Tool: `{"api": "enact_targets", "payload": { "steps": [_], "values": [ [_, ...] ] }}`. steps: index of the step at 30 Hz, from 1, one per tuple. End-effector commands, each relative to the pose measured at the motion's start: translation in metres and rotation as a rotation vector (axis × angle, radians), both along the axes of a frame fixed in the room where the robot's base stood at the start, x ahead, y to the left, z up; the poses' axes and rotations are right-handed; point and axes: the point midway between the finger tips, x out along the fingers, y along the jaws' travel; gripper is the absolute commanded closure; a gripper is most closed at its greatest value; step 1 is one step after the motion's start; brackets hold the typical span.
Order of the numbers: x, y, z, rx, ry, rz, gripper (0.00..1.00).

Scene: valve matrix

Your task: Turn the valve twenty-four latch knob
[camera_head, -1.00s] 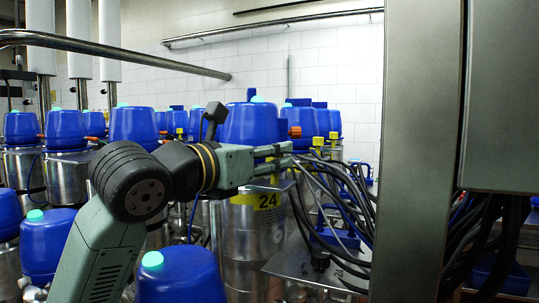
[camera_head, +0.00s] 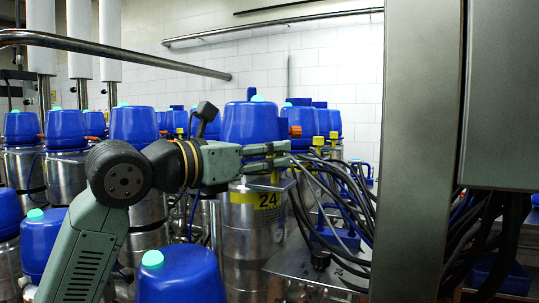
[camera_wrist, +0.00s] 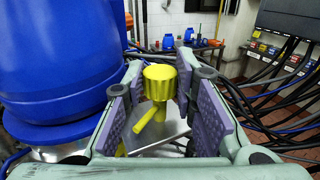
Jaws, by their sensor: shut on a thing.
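Valve twenty-four (camera_head: 250,235) is a steel cylinder with a yellow "24" label (camera_head: 268,200) and a blue cap (camera_head: 250,123). The blue cap also fills the left of the wrist view (camera_wrist: 60,60). A yellow latch knob (camera_wrist: 160,80) with a ridged round head stands between the pads in the wrist view, with a yellow lever-like piece (camera_wrist: 148,120) below it. My gripper (camera_head: 283,155) reaches across the valve from the left, just below the cap. In the wrist view my gripper (camera_wrist: 160,94) has its purple pads on both sides of the knob, shut on it.
Black cables (camera_head: 340,195) hang close to the right of my gripper. A grey metal cabinet and post (camera_head: 425,150) stand at the right. Several other blue-capped valves stand around, one in front (camera_head: 182,280). A steel plate (camera_head: 300,262) lies below the cables.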

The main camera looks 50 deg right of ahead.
Motion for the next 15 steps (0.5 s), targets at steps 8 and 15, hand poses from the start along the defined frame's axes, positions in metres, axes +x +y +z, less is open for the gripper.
{"api": "enact_targets", "payload": {
  "steps": [8, 15],
  "values": [
    [0.0057, -0.0016, 0.0011, -0.001, 0.006, -0.247, 1.00],
    [0.0073, -0.0034, 0.0013, -0.003, 0.005, -0.454, 1.00]
  ]
}}
